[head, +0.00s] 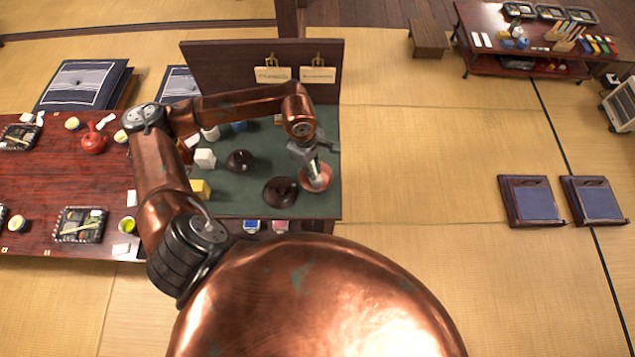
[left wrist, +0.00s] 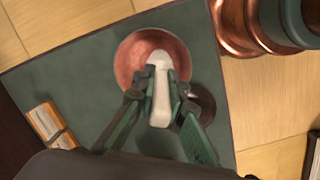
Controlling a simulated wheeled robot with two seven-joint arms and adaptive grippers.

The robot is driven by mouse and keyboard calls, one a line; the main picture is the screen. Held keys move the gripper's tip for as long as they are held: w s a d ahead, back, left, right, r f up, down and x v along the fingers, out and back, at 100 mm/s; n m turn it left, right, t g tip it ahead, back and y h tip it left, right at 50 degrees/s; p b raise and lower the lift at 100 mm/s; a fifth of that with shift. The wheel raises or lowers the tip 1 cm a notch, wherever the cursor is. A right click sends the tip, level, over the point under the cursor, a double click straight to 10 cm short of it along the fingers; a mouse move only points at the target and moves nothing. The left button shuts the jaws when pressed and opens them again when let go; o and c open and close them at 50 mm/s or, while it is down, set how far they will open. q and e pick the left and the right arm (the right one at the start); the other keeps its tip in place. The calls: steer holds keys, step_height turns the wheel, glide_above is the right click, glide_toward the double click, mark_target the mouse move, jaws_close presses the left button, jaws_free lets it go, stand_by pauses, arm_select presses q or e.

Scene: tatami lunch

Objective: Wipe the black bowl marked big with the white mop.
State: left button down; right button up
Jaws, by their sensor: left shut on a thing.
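My left gripper (head: 308,152) is shut on the white mop (head: 313,169) above the right side of the green-topped table (head: 232,205). In the left wrist view the gripper (left wrist: 162,88) holds the mop (left wrist: 161,102), whose white end reaches over the inside of a round bowl (left wrist: 136,50). This bowl (head: 325,183) looks reddish inside; its outside and any mark are hidden. I cannot tell whether the mop touches it. A dark round piece (head: 280,190) lies just left of it, and another dark bowl-like piece (head: 239,160) farther left. No "big" mark is readable. My right gripper is out of view.
A dark upright board (head: 225,70) with two hanging tags (head: 272,74) closes the table's back. White blocks (head: 205,158) and a yellow block (head: 200,188) stand on its left. A low red table (head: 50,180) with lunch trays adjoins at left.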

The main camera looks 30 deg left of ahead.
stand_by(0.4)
arm_select(q)
steer(key=n, duration=0.5)
steer(key=shift+w+n+t+p, duration=0.1)
steer(key=shift+n+t+p, duration=0.2)
steer(key=shift+n+p, duration=0.1)
steer(key=n, duration=0.3)
steer(key=shift+w+n+y, duration=0.1)
steer(key=shift+n+y, duration=0.3)
steer(key=n+p, duration=0.1)
steer(key=n, duration=0.3)
steer(key=shift+w+y, duration=0.1)
steer(key=shift+y, duration=0.2)
